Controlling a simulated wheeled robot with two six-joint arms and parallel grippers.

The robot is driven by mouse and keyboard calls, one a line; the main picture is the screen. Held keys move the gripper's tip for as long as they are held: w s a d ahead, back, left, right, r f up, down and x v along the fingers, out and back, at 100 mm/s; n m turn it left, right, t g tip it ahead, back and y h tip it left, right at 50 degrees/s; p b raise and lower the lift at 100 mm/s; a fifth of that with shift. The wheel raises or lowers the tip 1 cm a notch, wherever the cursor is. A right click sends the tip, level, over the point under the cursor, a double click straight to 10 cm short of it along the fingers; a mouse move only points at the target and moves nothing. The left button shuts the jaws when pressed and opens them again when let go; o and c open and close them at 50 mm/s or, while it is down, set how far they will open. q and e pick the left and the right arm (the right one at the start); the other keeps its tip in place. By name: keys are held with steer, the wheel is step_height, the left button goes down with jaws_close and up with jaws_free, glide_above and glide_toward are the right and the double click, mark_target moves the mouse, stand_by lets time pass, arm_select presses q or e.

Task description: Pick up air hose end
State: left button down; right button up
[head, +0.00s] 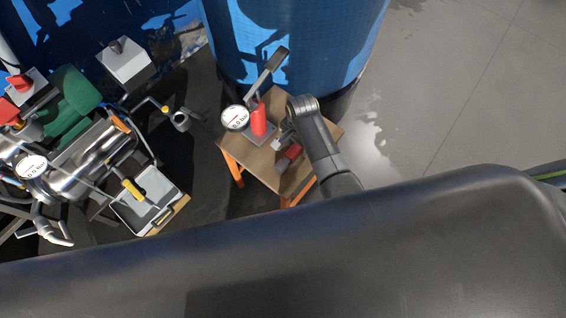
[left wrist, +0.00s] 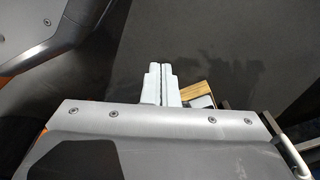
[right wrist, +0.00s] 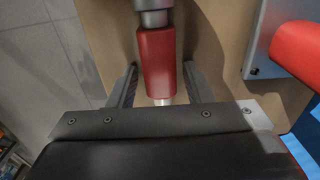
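The air hose end appears to be a red sleeve with silver metal ends (right wrist: 156,62), lying on the small wooden table (head: 259,163). It also shows as a red piece in the head view (head: 289,157), partly hidden by my right arm. My right gripper (right wrist: 157,85) is open, with one finger on each side of the red sleeve and visible gaps between. It also shows in the head view (head: 281,143), low by the table. My left gripper (left wrist: 165,82) is shut and empty in the left wrist view, its pale fingers side by side.
A red-handled pump with a gauge (head: 235,118) stands on the same table, beside my right gripper. A large blue tank (head: 290,35) is behind it. Metal equipment with a grey tray (head: 150,205) stands at the left. The floor at right is clear.

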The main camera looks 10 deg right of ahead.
steer(key=c, duration=0.9)
steer(key=shift+o, duration=0.2)
